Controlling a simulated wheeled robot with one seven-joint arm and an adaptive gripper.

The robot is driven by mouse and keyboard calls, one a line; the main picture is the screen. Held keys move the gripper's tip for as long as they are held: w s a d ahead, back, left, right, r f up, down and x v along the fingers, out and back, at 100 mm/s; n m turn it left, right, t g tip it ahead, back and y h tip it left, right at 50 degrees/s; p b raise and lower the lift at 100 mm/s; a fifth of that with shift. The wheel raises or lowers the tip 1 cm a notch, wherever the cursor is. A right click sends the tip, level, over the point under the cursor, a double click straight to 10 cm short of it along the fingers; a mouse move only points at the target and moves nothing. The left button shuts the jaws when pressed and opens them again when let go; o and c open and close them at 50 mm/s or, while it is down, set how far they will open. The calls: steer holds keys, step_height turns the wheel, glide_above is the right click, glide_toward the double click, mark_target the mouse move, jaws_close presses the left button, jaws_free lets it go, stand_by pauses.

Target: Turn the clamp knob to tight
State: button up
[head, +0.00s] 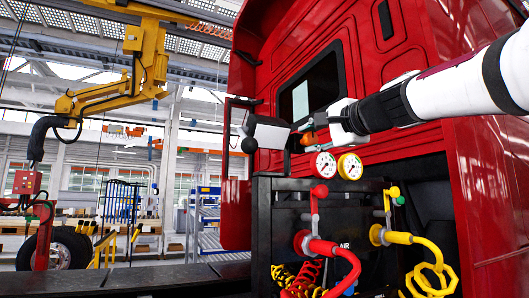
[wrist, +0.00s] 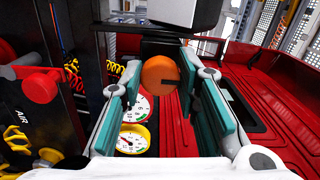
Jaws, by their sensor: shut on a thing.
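The clamp knob (wrist: 160,76) is a round orange knob with a dark slot on its right side in the wrist view. It sits below a grey-black box (wrist: 186,12). My gripper (wrist: 161,70) has its teal pads on either side of the knob and is shut on it. In the head view my gripper (head: 318,128) reaches in from the right. The knob (head: 307,139) shows there as a small orange patch beside the box (head: 267,133), partly hidden by the fingers. I cannot tell how far the knob is turned.
A red-rimmed gauge (head: 326,165) and a yellow-rimmed gauge (head: 350,167) sit just below my gripper. Red (head: 322,247) and yellow (head: 398,238) air couplings with coiled hoses stick out of the black panel below. The red truck cab (head: 400,60) stands close behind my arm.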

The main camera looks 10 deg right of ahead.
steer(key=shift+f, duration=0.1)
steer(key=o, duration=1.2)
steer(key=shift+c, duration=0.2)
steer(key=v, duration=1.2)
steer(key=s+a+f+n+g, duration=0.1)
steer(key=a+f+n+g, duration=0.1)
steer(key=f, duration=0.5)
steer(key=s+a+f+n+g, duration=0.2)
steer(key=f, duration=0.5)
steer(key=s+f+n+g+h, duration=0.2)
steer(key=s+f, duration=0.3)
steer(key=f, duration=0.5)
steer(key=s+f+n+g+h, duration=0.1)
steer(key=s+f+n+g, duration=0.2)
steer(key=f, duration=0.7)
steer(key=s+f+n+g+h, duration=0.2)
steer(key=s+f+n, duration=0.2)
steer(key=s+f, duration=0.4)
step_height(320, 180, down, 3)
steer(key=shift+r+g+h, duration=0.1)
steer(key=shift+g+h, duration=0.2)
